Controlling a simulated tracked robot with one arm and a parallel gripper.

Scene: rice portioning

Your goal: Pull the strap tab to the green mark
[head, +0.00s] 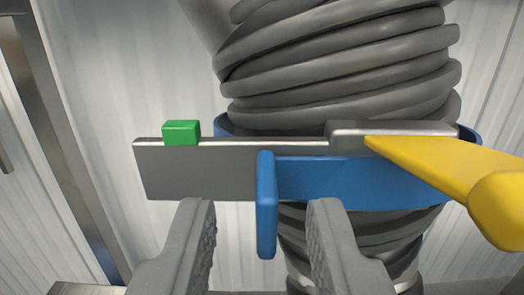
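The strap tab (266,205) is a blue upright plate at the left end of a blue strap (355,179). The strap runs along a grey metal bar (195,172) and round a ribbed grey hose. The green mark (181,132) is a small block on the bar's top edge, to the left of the tab and apart from it. My gripper (260,212) is open, with one grey finger left of the tab and one right of it. Whether either finger touches the tab cannot be told; a gap shows on both sides.
A yellow lever (440,172) sticks out from the bar's right end toward the camera. The thick ribbed hose (340,65) stands behind the bar. A metal post (65,150) rises at the far left, before a pale corrugated wall (135,80).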

